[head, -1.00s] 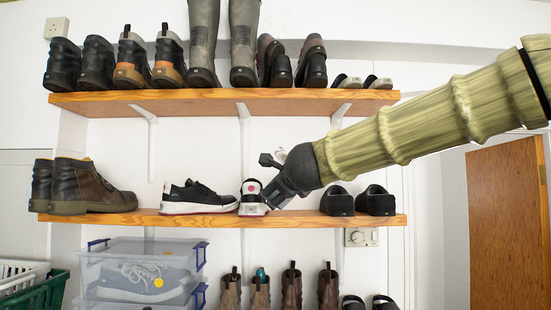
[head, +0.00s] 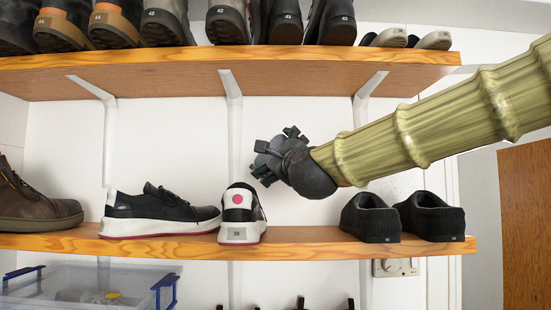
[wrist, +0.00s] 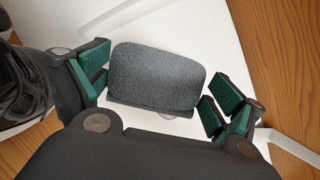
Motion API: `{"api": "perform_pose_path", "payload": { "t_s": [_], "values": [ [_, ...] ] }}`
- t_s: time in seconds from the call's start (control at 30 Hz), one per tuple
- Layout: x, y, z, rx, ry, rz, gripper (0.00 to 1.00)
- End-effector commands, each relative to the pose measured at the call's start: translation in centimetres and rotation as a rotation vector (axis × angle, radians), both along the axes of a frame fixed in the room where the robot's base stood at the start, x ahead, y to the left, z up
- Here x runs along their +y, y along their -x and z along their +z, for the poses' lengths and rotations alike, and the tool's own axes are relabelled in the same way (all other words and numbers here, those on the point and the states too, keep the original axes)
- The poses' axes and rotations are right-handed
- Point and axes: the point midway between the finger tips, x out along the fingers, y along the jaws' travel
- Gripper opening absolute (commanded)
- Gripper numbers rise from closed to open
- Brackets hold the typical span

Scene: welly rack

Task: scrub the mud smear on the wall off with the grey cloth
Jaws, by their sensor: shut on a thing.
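My gripper (head: 272,160) is in front of the white wall between the two shelves, in the middle of the head view. In the wrist view my gripper (wrist: 160,86) has its green-padded fingers on either side of the dark grey cloth (wrist: 157,76), which looks like a thick folded pad. The cloth faces the white wall; whether it touches cannot be told. The mud smear is not clearly visible in the head view, where my gripper covers that part of the wall. A small pale brownish patch shows at the cloth's edge in the wrist view.
The lower shelf (head: 330,242) holds black-and-white sneakers (head: 165,212) left of my gripper and black shoes (head: 402,215) to the right. The upper shelf (head: 190,75) with boots is above. A white bracket (head: 234,120) runs down the wall just left of my gripper.

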Motion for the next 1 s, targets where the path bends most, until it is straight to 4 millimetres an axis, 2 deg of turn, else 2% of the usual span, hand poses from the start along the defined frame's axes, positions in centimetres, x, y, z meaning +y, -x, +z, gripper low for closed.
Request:
{"api": "perform_pose_path", "payload": {
  "t_s": [0.23, 0.7, 1.0],
  "values": [
    [-0.1, -0.6, 0.3, -0.007, 0.000, 0.000, 0.75],
    [-0.1, -4.5, 0.3, -0.006, 0.000, 0.000, 0.75],
    [0.1, -5.8, 0.1, -0.006, 0.000, 0.002, 0.75]
  ]
}}
